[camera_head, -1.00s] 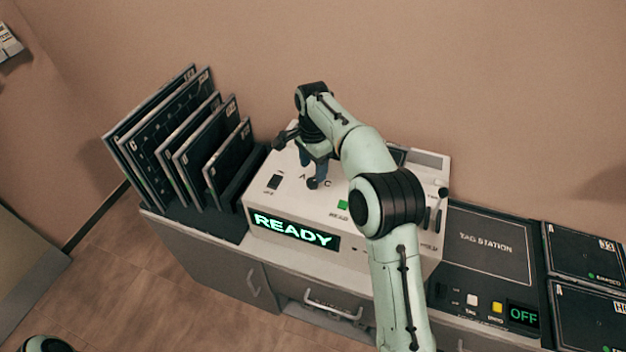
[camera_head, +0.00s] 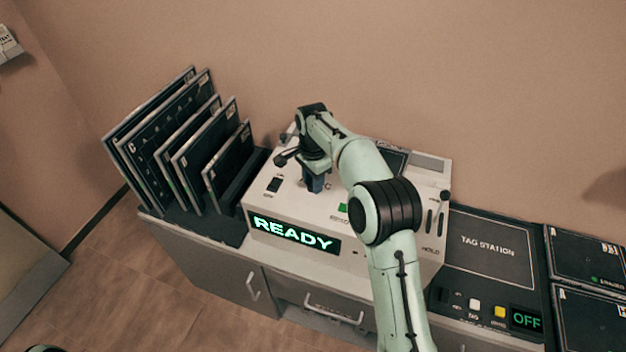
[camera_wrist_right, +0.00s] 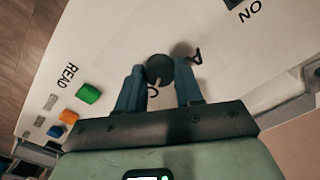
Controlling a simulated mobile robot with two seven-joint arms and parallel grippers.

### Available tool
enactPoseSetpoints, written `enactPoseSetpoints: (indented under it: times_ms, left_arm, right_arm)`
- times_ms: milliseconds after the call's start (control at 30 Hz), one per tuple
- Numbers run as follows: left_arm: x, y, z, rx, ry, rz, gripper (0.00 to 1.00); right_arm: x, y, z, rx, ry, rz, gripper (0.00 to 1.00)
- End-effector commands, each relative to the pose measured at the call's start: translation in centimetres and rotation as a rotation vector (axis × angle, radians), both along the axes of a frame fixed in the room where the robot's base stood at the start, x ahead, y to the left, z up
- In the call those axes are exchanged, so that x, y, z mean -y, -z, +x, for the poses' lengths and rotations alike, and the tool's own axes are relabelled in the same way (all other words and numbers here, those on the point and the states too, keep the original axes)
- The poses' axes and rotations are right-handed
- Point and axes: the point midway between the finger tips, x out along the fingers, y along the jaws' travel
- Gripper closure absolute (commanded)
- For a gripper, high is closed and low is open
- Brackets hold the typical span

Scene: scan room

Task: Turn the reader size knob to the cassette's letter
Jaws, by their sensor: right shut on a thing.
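The reader (camera_head: 335,205) is a cream box on the counter, its green display (camera_head: 292,233) showing READY. My right gripper (camera_head: 314,184) points down over its top. In the right wrist view the dark round size knob (camera_wrist_right: 159,67) sits between the two blue fingers of this gripper (camera_wrist_right: 160,76), which is shut on it. A pale mark on the knob's edge faces the letter C (camera_wrist_right: 153,92); the letter A (camera_wrist_right: 197,57) lies to the right. The gripper hides the knob in the head view. Several dark cassettes (camera_head: 228,164) stand in a rack left of the reader. My left gripper is out of view.
The green READ button (camera_wrist_right: 88,93) and an orange button (camera_wrist_right: 68,117) lie left of the knob in the wrist view. A dark switch (camera_head: 274,185) is on the reader's left. The tag station (camera_head: 488,245), its display reading OFF, and more cassettes (camera_head: 590,262) are at right.

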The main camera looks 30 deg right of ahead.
Motion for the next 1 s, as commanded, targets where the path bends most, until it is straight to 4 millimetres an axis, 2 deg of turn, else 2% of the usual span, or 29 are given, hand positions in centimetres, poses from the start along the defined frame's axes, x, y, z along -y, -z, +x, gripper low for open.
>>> enactPoseSetpoints:
  times_ms: [367,1000]
  left_arm:
    - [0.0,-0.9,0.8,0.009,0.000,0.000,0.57]
    - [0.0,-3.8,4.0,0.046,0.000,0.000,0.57]
  right_arm:
    - [0.1,-0.2,0.1,0.000,-0.111,0.000,0.95]
    - [0.1,-0.2,0.1,0.001,-0.686,-0.002,0.95]
